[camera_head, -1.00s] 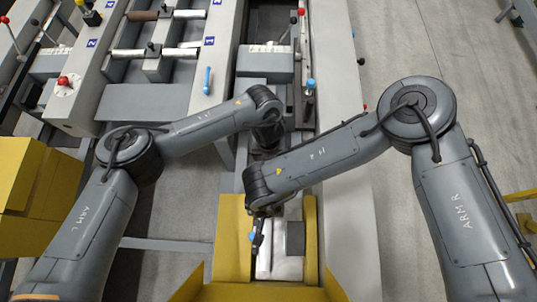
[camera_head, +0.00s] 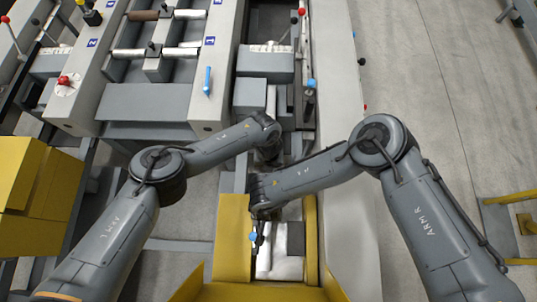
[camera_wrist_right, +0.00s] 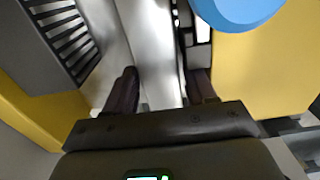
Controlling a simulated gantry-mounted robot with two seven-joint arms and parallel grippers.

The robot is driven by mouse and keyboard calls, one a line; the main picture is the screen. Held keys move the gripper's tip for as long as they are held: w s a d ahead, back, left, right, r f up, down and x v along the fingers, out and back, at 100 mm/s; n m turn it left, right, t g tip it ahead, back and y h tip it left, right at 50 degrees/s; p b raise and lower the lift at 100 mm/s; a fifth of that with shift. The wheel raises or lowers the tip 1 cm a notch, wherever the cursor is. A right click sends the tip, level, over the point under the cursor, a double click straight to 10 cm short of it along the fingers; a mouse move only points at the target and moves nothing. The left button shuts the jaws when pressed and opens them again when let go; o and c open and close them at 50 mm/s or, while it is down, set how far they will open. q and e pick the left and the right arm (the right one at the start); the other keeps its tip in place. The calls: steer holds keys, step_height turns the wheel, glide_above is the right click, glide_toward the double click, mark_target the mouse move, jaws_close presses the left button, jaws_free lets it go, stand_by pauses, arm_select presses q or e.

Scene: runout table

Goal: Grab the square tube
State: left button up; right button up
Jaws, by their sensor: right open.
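The square tube (camera_wrist_right: 152,40) looks like a bright silvery bar in the right wrist view, running lengthwise between the two fingers. My right gripper (camera_wrist_right: 163,90) is open, with a dark finger on each side of the bar. I cannot tell whether the fingers touch it. In the head view my right gripper (camera_head: 259,232) hangs over the yellow-sided bay, where pale metal (camera_head: 279,262) shows. My left arm ends farther up the table, with its wrist (camera_head: 267,148) pointing down. Its fingertips are hidden.
Yellow walls (camera_head: 234,245) flank the bay, and a blue round part (camera_wrist_right: 236,8) is close above the right gripper. A grey machine bed with a blue lever (camera_head: 207,80) stands at the upper left. The concrete floor (camera_head: 440,90) on the right is mostly clear.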

arm_select(q)
steer(key=shift+f, duration=0.15)
arm_select(e)
steer(key=shift+f, duration=0.2)
arm_select(q)
steer(key=c, duration=0.8)
arm_select(e)
steer(key=c, duration=0.8)
arm_select(q)
steer(key=c, duration=0.3)
arm_select(e)
jaws_close()
arm_select(q)
jaws_close()
